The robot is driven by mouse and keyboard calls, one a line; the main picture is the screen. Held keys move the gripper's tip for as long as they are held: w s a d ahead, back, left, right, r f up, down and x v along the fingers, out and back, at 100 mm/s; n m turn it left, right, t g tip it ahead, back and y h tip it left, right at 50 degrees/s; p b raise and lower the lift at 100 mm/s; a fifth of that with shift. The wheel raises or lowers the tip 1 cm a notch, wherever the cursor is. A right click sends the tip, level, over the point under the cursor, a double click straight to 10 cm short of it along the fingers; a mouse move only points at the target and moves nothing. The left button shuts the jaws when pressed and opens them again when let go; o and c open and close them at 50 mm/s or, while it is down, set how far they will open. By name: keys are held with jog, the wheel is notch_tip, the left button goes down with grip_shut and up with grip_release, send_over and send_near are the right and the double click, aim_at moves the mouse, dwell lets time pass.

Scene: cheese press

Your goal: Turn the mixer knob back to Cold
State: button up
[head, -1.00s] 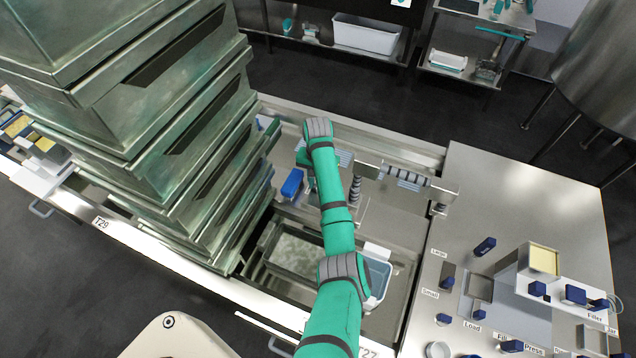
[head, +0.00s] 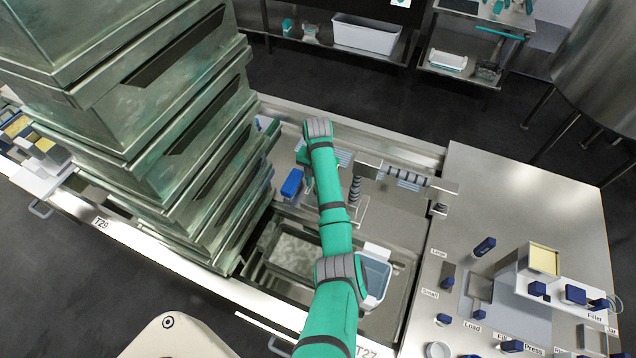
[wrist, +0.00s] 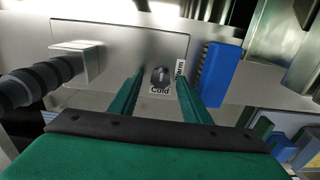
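The mixer knob (wrist: 160,76) is a small dark grey knob on a steel plate in the wrist view. A "Cold" label (wrist: 160,90) sits just below it and a "Warm" label (wrist: 181,70) stands on its right. My gripper (wrist: 157,84) has its two green fingers apart, one on each side of the knob, with gaps between them and the knob. In the head view my gripper (head: 306,170) is mostly behind my green arm, and the knob is hidden there.
A blue block (wrist: 214,75) is close right of the fingers; it also shows in the head view (head: 292,183). A ribbed dark hose (wrist: 38,82) is at left. A tall stack of metal bins (head: 190,130) stands left of my arm. A blue-grey tub (head: 375,278) lies near my elbow.

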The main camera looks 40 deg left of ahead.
notch_tip(320, 180, up, 11)
dwell(0.8)
dwell(0.5)
